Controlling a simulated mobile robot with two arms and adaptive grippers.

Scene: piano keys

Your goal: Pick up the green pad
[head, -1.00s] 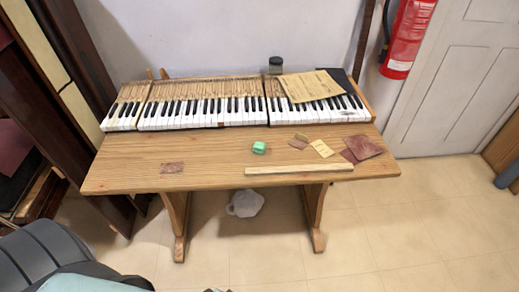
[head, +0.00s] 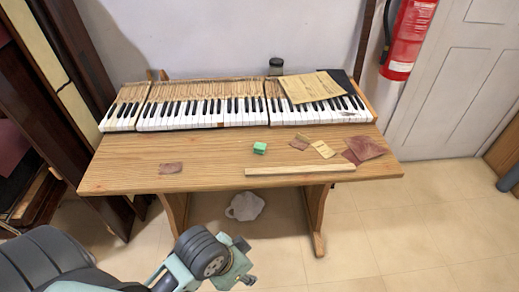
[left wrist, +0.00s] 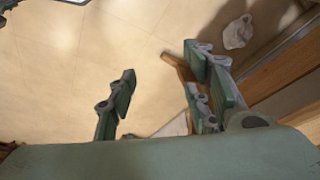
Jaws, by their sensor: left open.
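The green pad (head: 259,148) is a small light-green block. It lies on the wooden table (head: 215,178), near the middle of the top, in the head view. My left gripper (head: 244,262) is in front of the table's front edge, low in the head view, well apart from the pad. In the left wrist view the two fingers of my left gripper (left wrist: 165,88) stand apart with nothing between them. That view shows floor and table legs, not the pad. My right gripper is in neither view.
A wooden strip (head: 300,170) lies along the front edge, right of centre. Sandpaper pieces (head: 363,148) and a brown patch (head: 171,168) lie on the top. The piano keys (head: 240,110) run along the back. A white lump (head: 245,206) lies on the floor below.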

